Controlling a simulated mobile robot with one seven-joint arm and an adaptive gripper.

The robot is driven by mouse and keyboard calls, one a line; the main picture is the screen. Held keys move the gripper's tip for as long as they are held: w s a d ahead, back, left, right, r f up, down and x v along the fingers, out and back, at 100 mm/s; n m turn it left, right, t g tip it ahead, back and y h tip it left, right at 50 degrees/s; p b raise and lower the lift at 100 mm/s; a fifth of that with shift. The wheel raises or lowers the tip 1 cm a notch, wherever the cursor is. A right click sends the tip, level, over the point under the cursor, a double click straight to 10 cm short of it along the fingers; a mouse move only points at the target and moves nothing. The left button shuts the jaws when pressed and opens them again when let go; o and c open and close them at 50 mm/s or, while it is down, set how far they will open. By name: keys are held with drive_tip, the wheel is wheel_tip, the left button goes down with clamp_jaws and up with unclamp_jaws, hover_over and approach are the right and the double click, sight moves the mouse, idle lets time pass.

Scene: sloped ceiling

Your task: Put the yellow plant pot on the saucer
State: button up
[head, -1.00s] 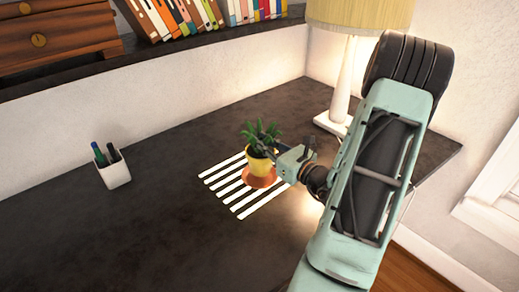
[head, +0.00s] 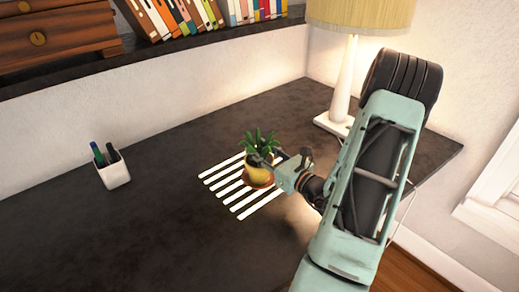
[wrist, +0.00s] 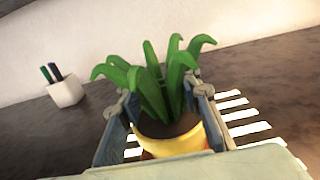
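The yellow plant pot (head: 256,172) holds a green leafy plant and sits over the terracotta saucer (head: 270,184). The pot's base overlaps the saucer in the head view; I cannot tell whether it touches it. My gripper (head: 270,158) reaches in from the right, with its fingers at the pot. In the wrist view the pot (wrist: 170,145) is between the two fingers (wrist: 168,115), which lie close against its sides. The gripper appears shut on the pot. The saucer is mostly hidden under the pot.
White stripes (head: 225,182) lie on the dark desk (head: 160,220) around the saucer. A white pen cup (head: 115,173) stands at left, and a lamp (head: 342,95) stands behind my arm. Books (head: 180,15) and a wooden drawer box (head: 60,35) are on the back shelf. The desk's left front is clear.

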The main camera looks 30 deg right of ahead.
drive_tip(key=shift+r, duration=0.3)
drive_tip(key=s+d, duration=0.1)
drive_tip(key=s, duration=1.1)
drive_tip(key=shift+d+f, duration=0.15)
drive_tip(key=shift+d, duration=0.2)
